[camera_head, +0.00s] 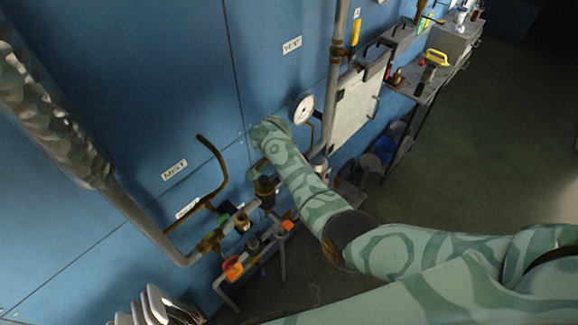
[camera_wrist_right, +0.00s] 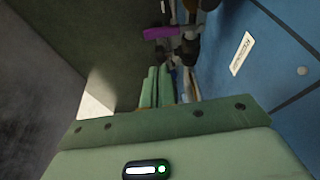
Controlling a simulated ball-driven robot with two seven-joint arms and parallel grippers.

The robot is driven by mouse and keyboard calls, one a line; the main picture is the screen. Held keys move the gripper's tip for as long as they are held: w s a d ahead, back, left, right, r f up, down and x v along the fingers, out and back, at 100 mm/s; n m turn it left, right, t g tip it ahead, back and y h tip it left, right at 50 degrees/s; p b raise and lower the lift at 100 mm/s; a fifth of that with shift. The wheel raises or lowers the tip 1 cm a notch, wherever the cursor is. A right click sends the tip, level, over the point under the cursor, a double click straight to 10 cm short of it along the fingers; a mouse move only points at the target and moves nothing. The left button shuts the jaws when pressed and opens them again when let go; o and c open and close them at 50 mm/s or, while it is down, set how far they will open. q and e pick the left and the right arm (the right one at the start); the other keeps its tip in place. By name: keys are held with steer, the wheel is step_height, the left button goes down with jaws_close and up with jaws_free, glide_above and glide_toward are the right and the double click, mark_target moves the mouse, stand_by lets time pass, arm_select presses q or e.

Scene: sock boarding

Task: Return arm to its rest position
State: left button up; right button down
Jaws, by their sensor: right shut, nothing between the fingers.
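My right arm (camera_head: 310,195), pale green with darker swirls, reaches in from the right in the head view. Its forearm is bent up and leftward towards the blue wall, above the brass and grey pipework. The fingers cannot be made out in the head view. In the right wrist view my right gripper (camera_wrist_right: 157,82) shows two green fingers close together, shut and empty. My left gripper is not in view.
A blue wall (camera_head: 130,90) carries a thick pipe (camera_head: 45,100), a gauge (camera_head: 302,109), brass valves (camera_head: 243,223) and a white panel (camera_head: 354,117). A bench (camera_head: 424,84) stands upper right. Open dark floor (camera_head: 480,145) lies right. A purple part (camera_wrist_right: 162,32) is beyond my fingers.

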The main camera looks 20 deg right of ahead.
steer(key=s+d+f+n+y+b, duration=0.15)
steer(key=s+f+b, duration=0.4)
steer(key=f, duration=0.65)
steer(key=s+d+f+n+b, duration=0.1)
steer(key=s+f+n+b, duration=0.35)
steer(key=f, duration=0.85)
steer(key=s+d+f+n+y+b, duration=0.1)
steer(key=s+f+b, duration=0.6)
steer(key=f, duration=0.5)
steer(key=s+d+f+n+b, duration=0.2)
steer(key=s+f+b, duration=0.2)
steer(key=s+f, duration=0.4)
steer(key=s+d+f+n+g+b, duration=0.1)
steer(key=s+f+b, duration=0.4)
steer(key=s, duration=0.9)
steer(key=s+d+f+n+b, duration=0.3)
steer(key=s+f+n+b, duration=0.1)
steer(key=s+f, duration=0.6)
step_height(320, 180, down, 2)
steer(key=shift+s+d+f+n+y+b, duration=0.1)
steer(key=shift+s+d+n+y+b, duration=0.2)
steer(key=shift+s+y+b, duration=0.1)
